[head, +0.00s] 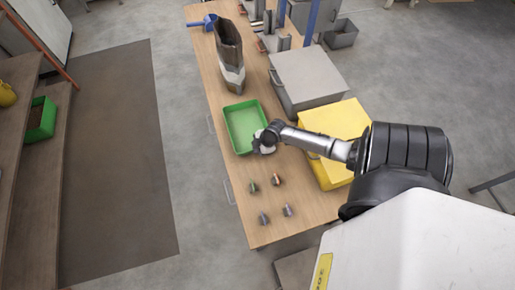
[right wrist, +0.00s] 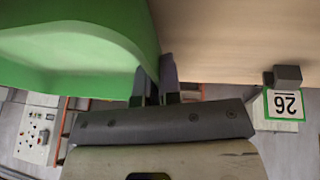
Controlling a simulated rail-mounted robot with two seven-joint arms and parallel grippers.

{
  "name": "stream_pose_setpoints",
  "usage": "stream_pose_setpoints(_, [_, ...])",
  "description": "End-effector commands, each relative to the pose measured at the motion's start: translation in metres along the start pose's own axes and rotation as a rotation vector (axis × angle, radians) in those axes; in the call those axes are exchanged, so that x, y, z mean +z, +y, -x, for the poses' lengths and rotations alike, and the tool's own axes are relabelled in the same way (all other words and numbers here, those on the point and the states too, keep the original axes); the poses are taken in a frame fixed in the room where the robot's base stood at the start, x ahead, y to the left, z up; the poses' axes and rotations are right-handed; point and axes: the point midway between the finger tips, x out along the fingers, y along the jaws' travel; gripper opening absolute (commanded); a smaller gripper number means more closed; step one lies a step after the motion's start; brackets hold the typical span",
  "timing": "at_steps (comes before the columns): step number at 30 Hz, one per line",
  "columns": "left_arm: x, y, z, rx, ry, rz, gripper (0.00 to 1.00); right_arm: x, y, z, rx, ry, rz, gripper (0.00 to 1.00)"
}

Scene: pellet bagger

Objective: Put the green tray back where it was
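The green tray (head: 235,139) is a shallow, empty rectangular tray at the left part of the wooden table, in the head view. Its wall also fills the upper left of the right wrist view (right wrist: 148,35). My right gripper (head: 262,141) is at the tray's near right edge. In the right wrist view its two fingers (right wrist: 154,85) stand on either side of the tray wall, close together, and appear shut on it. I cannot tell whether the tray touches the table. My left gripper is not in view.
Several small metal pieces (head: 276,180) stand on the wooden table (head: 225,95) nearer me. A tall open bag (head: 230,60) stands beyond the tray. A grey box (head: 308,75) and a yellow box (head: 335,120) are to the right. Another green bin (head: 42,120) sits on shelves at left.

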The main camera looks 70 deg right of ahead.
Motion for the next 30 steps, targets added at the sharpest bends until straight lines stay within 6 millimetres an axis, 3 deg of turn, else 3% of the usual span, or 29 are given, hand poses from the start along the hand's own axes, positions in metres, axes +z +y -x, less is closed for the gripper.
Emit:
stream_pose_setpoints(2, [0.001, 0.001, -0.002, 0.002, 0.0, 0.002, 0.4, 0.001, 0.0, -0.003, 0.001, 0.0, 0.001, 0.0])
stream_pose_setpoints(3, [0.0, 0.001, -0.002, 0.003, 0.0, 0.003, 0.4, 0.001, 0.0, -0.002, 0.0, 0.0, 0.0, 0.08])
stream_pose_setpoints(10, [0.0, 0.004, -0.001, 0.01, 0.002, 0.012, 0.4, 0.001, 0.0, -0.002, 0.0, 0.0, 0.0, 0.3])
stream_pose_setpoints(20, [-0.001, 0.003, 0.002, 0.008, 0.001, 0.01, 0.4, -0.001, 0.0, 0.004, 0.0, -0.001, 0.001, 0.31])
stream_pose_setpoints(30, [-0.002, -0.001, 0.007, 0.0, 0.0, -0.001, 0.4, 0.0, 0.0, 0.052, -0.001, -0.002, 0.003, 0.31])
